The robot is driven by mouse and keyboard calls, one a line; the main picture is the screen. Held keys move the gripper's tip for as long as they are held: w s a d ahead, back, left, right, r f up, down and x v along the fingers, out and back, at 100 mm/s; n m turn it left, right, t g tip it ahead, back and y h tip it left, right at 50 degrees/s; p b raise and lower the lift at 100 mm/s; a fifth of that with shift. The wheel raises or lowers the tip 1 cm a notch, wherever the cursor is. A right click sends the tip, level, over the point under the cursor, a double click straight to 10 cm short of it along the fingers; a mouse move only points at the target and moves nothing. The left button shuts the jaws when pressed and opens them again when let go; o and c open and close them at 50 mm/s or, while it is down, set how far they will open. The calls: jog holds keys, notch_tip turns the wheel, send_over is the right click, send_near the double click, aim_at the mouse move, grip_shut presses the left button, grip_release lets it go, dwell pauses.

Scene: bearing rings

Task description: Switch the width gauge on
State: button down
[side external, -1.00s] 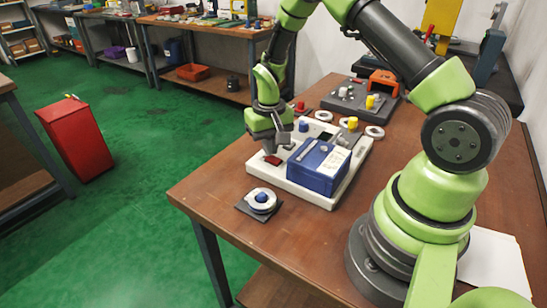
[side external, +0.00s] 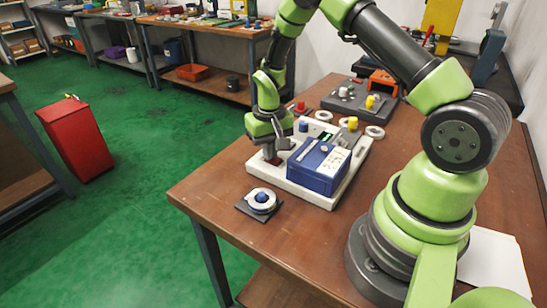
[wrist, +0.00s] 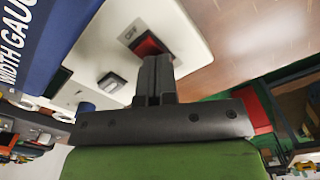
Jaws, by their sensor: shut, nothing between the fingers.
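The width gauge is a blue box (side external: 318,168) on a white base (side external: 318,203), and its lettering shows on the blue side in the wrist view (wrist: 30,50). A red switch (wrist: 147,44) sits on the white base, beside a label that seems to read OFF. My gripper (wrist: 157,60) is shut and empty, pointing down. Its fingertips are at the red switch and appear to touch it, hiding part of it. In the side view my gripper (side external: 270,153) is low over the base's left end. A small display (side external: 327,137) behind the box shows some green.
A ring on a blue post stands on a dark plate (side external: 243,207) at the front left. Loose rings (side external: 375,132) lie behind the gauge. A grey fixture (side external: 350,100) with coloured knobs is at the back.

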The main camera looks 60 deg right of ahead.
jog(key=shift+r, duration=3.55)
jog(key=shift+r, duration=0.15)
jog(key=s+a+r+t, duration=0.2)
jog(key=s+a+r, duration=0.1)
jog(key=r, duration=0.5)
jog(key=s+a+r+t, duration=0.2)
jog(key=s+a+r, duration=0.2)
jog(key=r, duration=0.4)
jog(key=s+a+r+n+t+y, duration=0.1)
jog(key=s+a+r, duration=0.1)
jog(key=s, duration=0.3)
jog(key=s+a+r+n+t+y, duration=0.1)
jog(key=s+a+r+t, duration=0.1)
jog(key=s, duration=0.4)
jog(key=shift+a+r, duration=0.15)
jog(key=shift+a, duration=0.15)
